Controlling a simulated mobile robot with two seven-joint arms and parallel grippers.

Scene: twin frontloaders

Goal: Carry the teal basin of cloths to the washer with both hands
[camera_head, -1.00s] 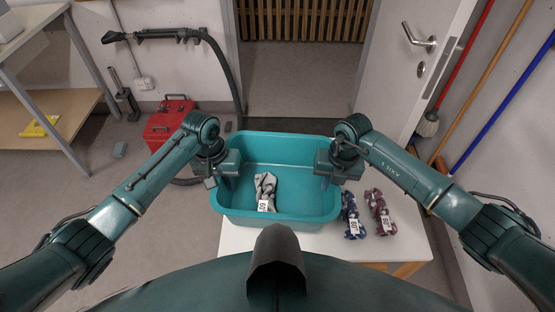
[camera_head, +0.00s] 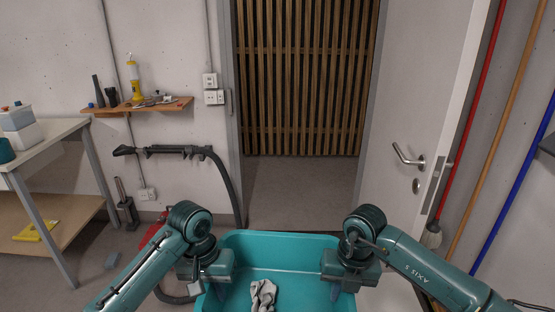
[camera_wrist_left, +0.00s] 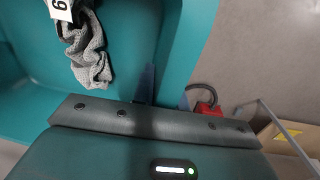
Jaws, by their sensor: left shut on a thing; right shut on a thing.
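The teal basin (camera_head: 283,249) is at the bottom middle of the head view, its near part cut off by the frame edge. A grey cloth (camera_head: 263,294) lies inside it; in the left wrist view the cloth (camera_wrist_left: 88,55) carries a white numbered tag. My left gripper (camera_head: 212,286) is shut on the basin's left wall. My right gripper (camera_head: 335,286) is shut on its right wall. In the left wrist view the left gripper (camera_wrist_left: 146,84) sits at the basin wall (camera_wrist_left: 183,50). No washer shows.
An open doorway with a slatted wood wall (camera_head: 300,80) behind is ahead. The white door (camera_head: 412,110) stands open at right, beside poles (camera_head: 520,90). A vacuum hose (camera_head: 228,185) hangs left of the doorway. A table (camera_head: 40,140) stands at far left.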

